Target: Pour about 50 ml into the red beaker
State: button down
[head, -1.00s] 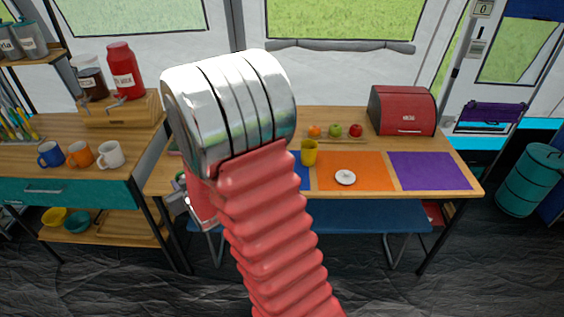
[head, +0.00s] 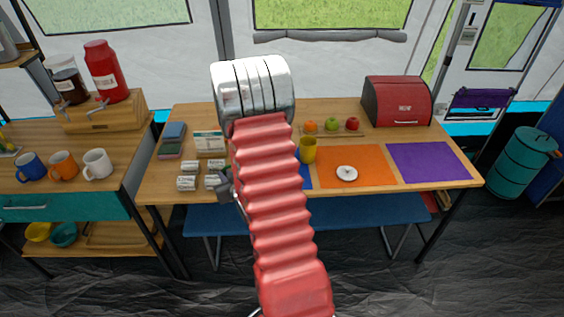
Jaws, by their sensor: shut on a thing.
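My gripper (head: 225,184) shows only as a small dark part at the left edge of my red arm, over the front left of the table. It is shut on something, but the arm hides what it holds. I cannot make out a red beaker in the head view. A yellow mug (head: 307,150) stands upright on the table near the left edge of the orange mat (head: 376,171), apart from the gripper. My arm covers most of the blue mat (head: 306,178).
A white dish (head: 347,174) sits on the orange mat. A purple mat (head: 425,164), red bread box (head: 398,101) and fruit (head: 331,124) are to the right. Several small white labelled items (head: 187,183) lie left of the gripper. Mugs (head: 97,164) and a red dispenser (head: 104,72) stand on the left counter.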

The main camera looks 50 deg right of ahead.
jog(key=shift+d+f, duration=0.15)
jog(key=shift+d, duration=0.1)
jog(key=shift+s+d, duration=0.1)
jog(key=shift+d, duration=0.05)
jog(key=shift+s+d+r+m+t, duration=0.2)
jog(key=shift+d+r+m, duration=0.15)
jog(key=shift+r, duration=0.25)
jog(key=shift+s+d+r+m+t, duration=0.2)
jog(key=shift+d+r+m, duration=0.05)
jog(key=shift+r+m, duration=0.25)
jog(key=s+d+r+m+t+y+p, duration=0.1)
jog(key=s+d+r+m+t+y, duration=0.1)
jog(key=r+m, duration=0.5)
jog(key=shift+s+d+r+t, duration=0.6)
jog(key=shift+s+d+t, duration=0.35)
jog(key=shift+d, duration=0.95)
jog(key=shift+d+r+m+p, duration=0.25)
jog(key=shift+m+p, duration=0.1)
jog(key=shift+m, duration=0.1)
jog(key=shift+s+d+m+t+p, duration=0.35)
jog(key=shift+m+t+p, duration=0.15)
jog(key=shift+p, duration=0.25)
